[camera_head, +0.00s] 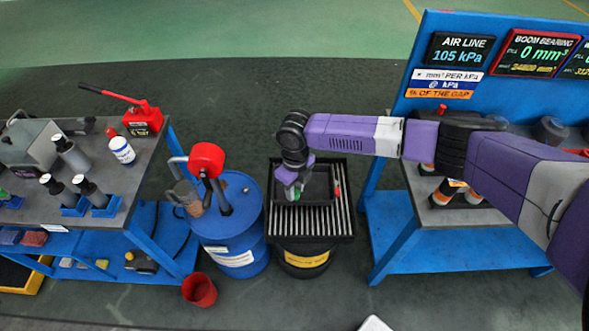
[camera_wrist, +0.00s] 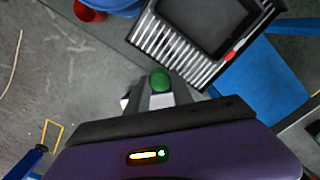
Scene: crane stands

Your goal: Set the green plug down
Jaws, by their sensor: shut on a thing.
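My gripper (camera_head: 291,189) points down over the black tray with a slatted front on top of the dark drum. It is shut on the green plug (camera_wrist: 161,79), whose round green top shows between the fingers in the wrist view. In the head view only a small bit of green shows at the fingertips. The black tray (camera_head: 343,172) has a dark recessed pan at the back and a grate of pale slats (camera_wrist: 196,62) at the front. I cannot tell whether the plug touches the tray.
A blue drum (camera_head: 238,240) with a red-topped pump stands left of the tray. A red bucket (camera_head: 199,290) is on the floor. A blue bench (camera_head: 150,245) with bottles stands left, another (camera_head: 400,240) right. A small red thing (camera_wrist: 231,55) lies at the tray's edge.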

